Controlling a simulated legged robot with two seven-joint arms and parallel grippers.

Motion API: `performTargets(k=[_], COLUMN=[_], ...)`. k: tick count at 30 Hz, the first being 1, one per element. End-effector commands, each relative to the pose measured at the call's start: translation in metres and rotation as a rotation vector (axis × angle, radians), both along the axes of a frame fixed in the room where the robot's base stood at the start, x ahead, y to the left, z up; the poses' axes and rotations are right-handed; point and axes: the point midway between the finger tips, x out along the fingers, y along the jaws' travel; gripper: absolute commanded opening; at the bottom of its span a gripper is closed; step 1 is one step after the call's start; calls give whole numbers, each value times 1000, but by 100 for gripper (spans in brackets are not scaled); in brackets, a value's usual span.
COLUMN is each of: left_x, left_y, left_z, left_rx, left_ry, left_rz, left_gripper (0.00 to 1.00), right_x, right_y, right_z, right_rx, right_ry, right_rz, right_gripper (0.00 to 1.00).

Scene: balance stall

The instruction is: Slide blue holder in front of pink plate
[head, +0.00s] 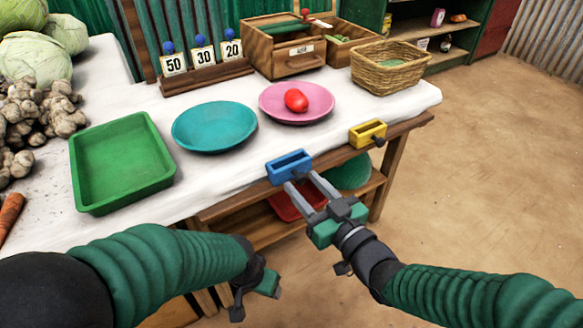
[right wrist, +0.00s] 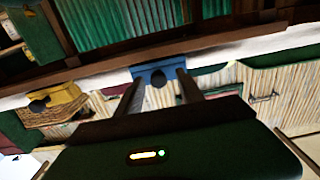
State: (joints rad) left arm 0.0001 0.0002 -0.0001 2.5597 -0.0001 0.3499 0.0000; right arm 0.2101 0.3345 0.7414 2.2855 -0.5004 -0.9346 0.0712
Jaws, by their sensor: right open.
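The pink plate carries a red tomato-like item (head: 296,100). My right gripper (head: 301,180) is open, its two fingers reaching up to the front of the blue holder. In the right wrist view the blue holder (right wrist: 160,78) shows between the finger ends; whether they touch it is unclear. My left gripper (head: 257,290) hangs low before the table, its jaws not clear.
A yellow holder (head: 367,133) is at the edge to the right. The teal plate (head: 214,127) and green tray (head: 120,165) are to the left. Number cards, a wooden box (head: 285,50) and a basket (head: 391,67) stand behind. The edge between both holders is clear.

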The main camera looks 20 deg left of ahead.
Motion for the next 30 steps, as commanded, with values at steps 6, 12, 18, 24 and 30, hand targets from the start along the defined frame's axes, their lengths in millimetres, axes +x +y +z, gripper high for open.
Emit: performTargets(k=[6,12,18,24,30], left_x=[0,0,0,0,0], left_y=[0,0,0,0,0], left_z=[0,0,0,0,0], left_rx=[0,0,0,0,0], left_ry=[0,0,0,0,0], left_rz=[0,-1,0,0,0], left_gripper=[67,67,67,67,67], right_x=[-1,-1,-1,-1,-1], right_y=[-5,-2,-1,-1,-1], right_z=[1,0,0,0,0], right_rx=[5,1,-1,0,0], right_ry=[-2,-1,1,0,0], right_rz=[-2,-1,-1,0,-1], right_gripper=[45,35,9,0,0])
